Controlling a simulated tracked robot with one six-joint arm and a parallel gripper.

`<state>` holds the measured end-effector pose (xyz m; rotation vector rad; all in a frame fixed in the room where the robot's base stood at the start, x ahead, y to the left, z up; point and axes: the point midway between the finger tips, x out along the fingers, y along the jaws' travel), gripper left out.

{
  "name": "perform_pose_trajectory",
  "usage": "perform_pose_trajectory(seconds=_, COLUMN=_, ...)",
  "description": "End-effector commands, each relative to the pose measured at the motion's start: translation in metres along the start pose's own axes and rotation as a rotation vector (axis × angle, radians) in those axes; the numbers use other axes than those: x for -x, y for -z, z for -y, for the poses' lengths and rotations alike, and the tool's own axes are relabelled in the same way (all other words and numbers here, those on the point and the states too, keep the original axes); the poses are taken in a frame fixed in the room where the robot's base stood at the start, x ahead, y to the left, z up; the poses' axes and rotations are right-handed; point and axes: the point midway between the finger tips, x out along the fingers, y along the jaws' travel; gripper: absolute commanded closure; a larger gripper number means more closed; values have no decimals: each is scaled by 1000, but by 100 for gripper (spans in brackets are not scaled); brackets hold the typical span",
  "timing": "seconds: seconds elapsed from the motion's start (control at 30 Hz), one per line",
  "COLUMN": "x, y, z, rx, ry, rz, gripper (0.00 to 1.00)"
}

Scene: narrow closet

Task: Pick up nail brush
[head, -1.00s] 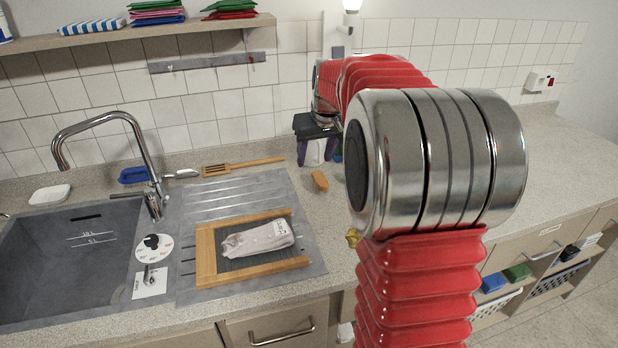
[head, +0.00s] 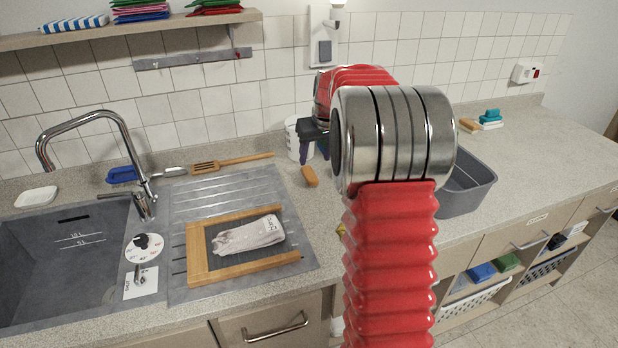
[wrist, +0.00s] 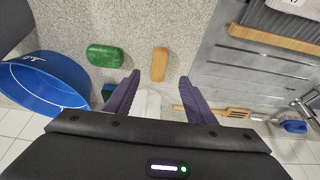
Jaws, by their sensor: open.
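A small wooden block-shaped piece, which looks like the nail brush (head: 310,176), lies on the counter right of the ribbed drainboard. It also shows in the wrist view (wrist: 159,65), lying lengthwise just beyond the fingertips, roughly centred between them. Its bristles are not visible. My gripper (head: 313,158) is above the counter behind the brush, fingers pointing down. In the wrist view my gripper (wrist: 160,80) is open, its two purple fingers apart with nothing held between them.
A green block (wrist: 105,55) and a blue tub (wrist: 45,82) sit left of the brush in the wrist view. A white container (head: 293,140) stands behind my gripper. A grey basin (head: 466,185) stands right of my arm.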

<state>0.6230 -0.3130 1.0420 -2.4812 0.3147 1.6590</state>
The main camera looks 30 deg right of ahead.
Motion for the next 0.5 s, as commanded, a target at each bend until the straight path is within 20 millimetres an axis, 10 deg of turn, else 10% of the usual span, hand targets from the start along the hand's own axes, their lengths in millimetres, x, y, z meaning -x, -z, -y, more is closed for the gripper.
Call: perform_pose_trajectory(seconds=0.5, x=-56, y=0, z=0, rx=0, ry=0, rz=0, gripper=50)
